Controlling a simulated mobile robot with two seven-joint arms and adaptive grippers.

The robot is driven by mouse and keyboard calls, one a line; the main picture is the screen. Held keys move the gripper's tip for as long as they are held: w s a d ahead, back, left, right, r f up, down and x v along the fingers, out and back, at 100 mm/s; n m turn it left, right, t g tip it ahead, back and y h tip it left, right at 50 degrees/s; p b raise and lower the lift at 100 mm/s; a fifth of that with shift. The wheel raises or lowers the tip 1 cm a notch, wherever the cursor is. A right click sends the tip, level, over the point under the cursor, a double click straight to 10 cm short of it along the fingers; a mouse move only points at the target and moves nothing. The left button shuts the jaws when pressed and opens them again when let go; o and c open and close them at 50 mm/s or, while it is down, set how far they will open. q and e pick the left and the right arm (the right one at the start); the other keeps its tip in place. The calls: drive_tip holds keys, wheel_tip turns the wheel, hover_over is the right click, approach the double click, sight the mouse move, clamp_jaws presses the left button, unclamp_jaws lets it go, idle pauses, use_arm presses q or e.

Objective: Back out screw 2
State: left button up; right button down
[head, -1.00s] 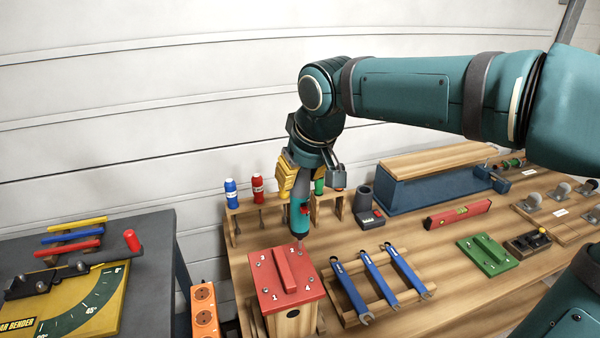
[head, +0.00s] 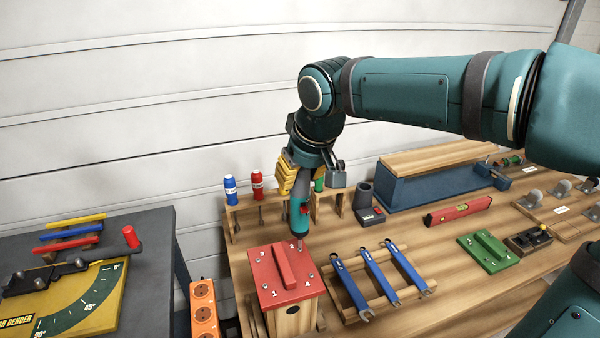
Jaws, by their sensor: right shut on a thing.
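My right gripper (head: 301,180) is shut on a teal and grey power screwdriver (head: 299,215), held upright with its bit pointing down. The bit is at the back right corner of a red lid (head: 265,275) on a wooden box (head: 297,318). The lid has a raised red bar and printed numbers; 3, 1 and 4 are readable. Screw heads show near the other corners. My left gripper is not in view.
Blue wrenches (head: 380,272) lie on a wooden rack right of the box. A wooden holder (head: 240,212) with blue and red bottles stands behind. A red level (head: 458,211) and a green plate (head: 487,252) lie further right. An orange socket strip (head: 204,312) is left.

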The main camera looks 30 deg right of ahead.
drive_tip(key=shift+f, duration=0.4)
idle(0.5)
drive_tip(key=shift+s+r, duration=0.1)
drive_tip(key=shift+s, duration=0.05)
idle(1.4)
drive_tip(key=shift+r+p, duration=0.6)
drive_tip(key=shift+r, duration=0.15)
drive_tip(key=shift+r+p, duration=2.3)
drive_tip(key=shift+r, duration=0.7)
